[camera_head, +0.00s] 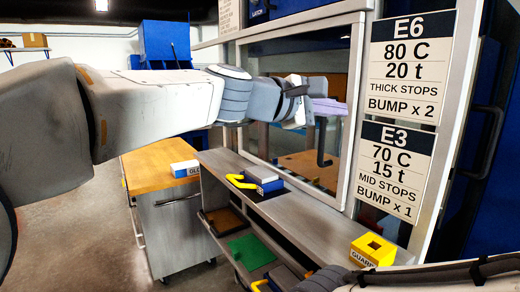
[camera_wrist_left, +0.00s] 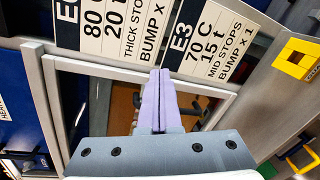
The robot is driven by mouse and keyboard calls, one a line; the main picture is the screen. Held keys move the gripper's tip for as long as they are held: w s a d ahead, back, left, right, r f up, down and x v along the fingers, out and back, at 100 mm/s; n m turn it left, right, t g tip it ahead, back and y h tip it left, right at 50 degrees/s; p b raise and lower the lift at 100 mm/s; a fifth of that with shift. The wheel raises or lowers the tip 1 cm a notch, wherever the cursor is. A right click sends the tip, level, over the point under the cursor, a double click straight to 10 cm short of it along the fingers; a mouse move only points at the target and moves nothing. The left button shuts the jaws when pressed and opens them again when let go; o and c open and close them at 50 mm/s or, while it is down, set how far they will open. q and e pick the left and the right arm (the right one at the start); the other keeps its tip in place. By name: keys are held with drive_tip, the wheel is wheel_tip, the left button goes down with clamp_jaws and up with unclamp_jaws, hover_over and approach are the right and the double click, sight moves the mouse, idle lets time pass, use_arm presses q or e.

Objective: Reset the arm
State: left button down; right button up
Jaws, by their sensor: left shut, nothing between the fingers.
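My left arm reaches in from the left in the head view, stretched across to the right. Its gripper (camera_head: 330,107) has lilac fingers and hangs in the air in front of the framed window, below and left of the E6 sign. In the left wrist view the two lilac fingers (camera_wrist_left: 160,85) lie together, shut with nothing between them. Part of my right arm shows along the lower right edge of the head view; its fingers cannot be made out.
A grey ledge (camera_head: 325,212) below the window holds a blue-and-white item with a yellow handle (camera_head: 262,180) and a yellow GUARD block (camera_head: 373,250). The E6 sign (camera_head: 411,67) and E3 sign (camera_head: 392,168) hang right. A wood-topped cabinet (camera_head: 150,172) stands left.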

use_arm(q)
drive_tip(key=w+a+f+m+y, duration=0.1)
drive_tip(key=a+f+y, duration=0.1)
drive_tip(key=a+f, duration=0.45)
drive_tip(key=a+f+m+g+y, duration=0.1)
drive_tip(key=a+f+y, duration=0.2)
drive_tip(key=f, duration=0.6)
drive_tip(key=w+a+f+m+y, duration=0.15)
drive_tip(key=a+f, duration=0.25)
drive_tip(key=f, duration=0.4)
drive_tip(key=s+a+f+m+g+y, duration=0.2)
drive_tip(key=s+a+f+m+y, duration=0.1)
drive_tip(key=s+a+f, duration=0.4)
drive_tip(key=s+a+f+m+g+y, duration=0.2)
drive_tip(key=s+a+f+y, duration=0.15)
drive_tip(key=a+f, duration=0.6)
drive_tip(key=s+a+f+m, duration=0.2)
drive_tip(key=s+f+m, duration=0.1)
drive_tip(key=s, duration=0.3)
drive_tip(key=s+d+r+m+g+p, duration=0.3)
drive_tip(key=s+d+r+m+p, duration=0.2)
drive_tip(key=s+d+r, duration=0.5)
drive_tip(key=s+d+m, duration=0.2)
drive_tip(key=s+d, duration=0.1)
drive_tip(key=shift+s, duration=0.3)
use_arm(e)
wheel_tip(320, 180, up, 5)
drive_tip(key=shift+r, duration=0.15)
